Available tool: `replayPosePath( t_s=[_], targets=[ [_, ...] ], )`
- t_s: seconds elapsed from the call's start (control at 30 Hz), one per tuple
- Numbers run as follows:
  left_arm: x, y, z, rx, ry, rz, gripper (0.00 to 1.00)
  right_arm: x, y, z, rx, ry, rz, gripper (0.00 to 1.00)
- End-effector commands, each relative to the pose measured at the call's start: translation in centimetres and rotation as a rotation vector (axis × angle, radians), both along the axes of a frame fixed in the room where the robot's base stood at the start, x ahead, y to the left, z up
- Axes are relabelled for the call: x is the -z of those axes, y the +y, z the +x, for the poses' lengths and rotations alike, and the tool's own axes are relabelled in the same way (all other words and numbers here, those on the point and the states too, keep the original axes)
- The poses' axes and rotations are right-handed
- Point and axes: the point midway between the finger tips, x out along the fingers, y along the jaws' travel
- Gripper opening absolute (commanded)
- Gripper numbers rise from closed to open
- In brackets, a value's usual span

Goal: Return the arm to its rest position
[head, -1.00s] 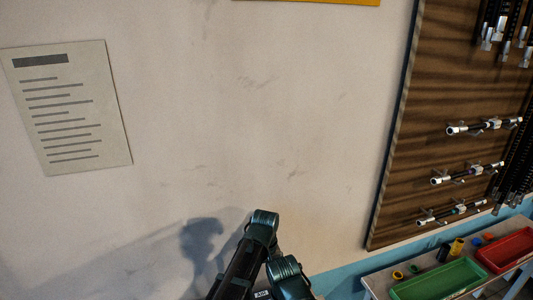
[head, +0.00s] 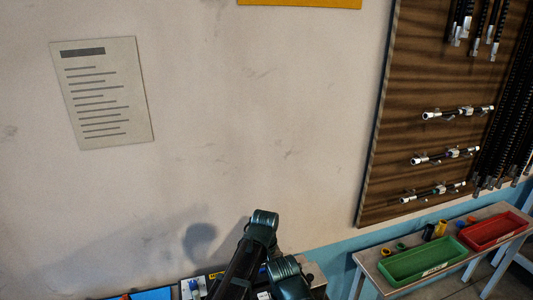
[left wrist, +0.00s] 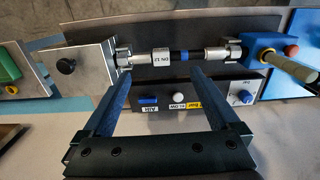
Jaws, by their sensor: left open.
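My left arm (head: 246,262) shows at the bottom of the head view as dark teal links. My left gripper (left wrist: 160,78) shows in the left wrist view with its two fingers spread wide and nothing between them. Past the fingertips, a short hose piece (left wrist: 181,55) with metal ends, a blue band and a DN 12 tag lies across a bench fixture between a grey block (left wrist: 88,68) and a blue block (left wrist: 262,58). The fingers look apart from the hose piece, though the gap is hard to judge. My right gripper is in neither view.
A black control box (left wrist: 215,92) with buttons and labels sits below the hose piece. In the head view, a brown wall board (head: 400,150) carries hoses. A green tray (head: 422,262) and a red tray (head: 493,231) stand on a side table.

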Motion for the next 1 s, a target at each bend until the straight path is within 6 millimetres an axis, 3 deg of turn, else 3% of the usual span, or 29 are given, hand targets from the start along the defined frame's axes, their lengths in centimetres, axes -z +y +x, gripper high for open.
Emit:
replayPosePath(
  t_s=[0.43, 0.8, 1.0],
  targets=[
    [0.0, 5.9, -3.0, 0.093, -0.021, -0.003, 0.95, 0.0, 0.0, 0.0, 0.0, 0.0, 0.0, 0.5],
    [0.0, 13.1, -8.0, 0.237, -0.052, 0.002, 0.95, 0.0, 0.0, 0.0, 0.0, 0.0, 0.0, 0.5],
    [-0.1, 16.0, -10.7, 0.307, -0.067, 0.009, 0.95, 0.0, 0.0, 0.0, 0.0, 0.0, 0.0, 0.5]
  ],
)
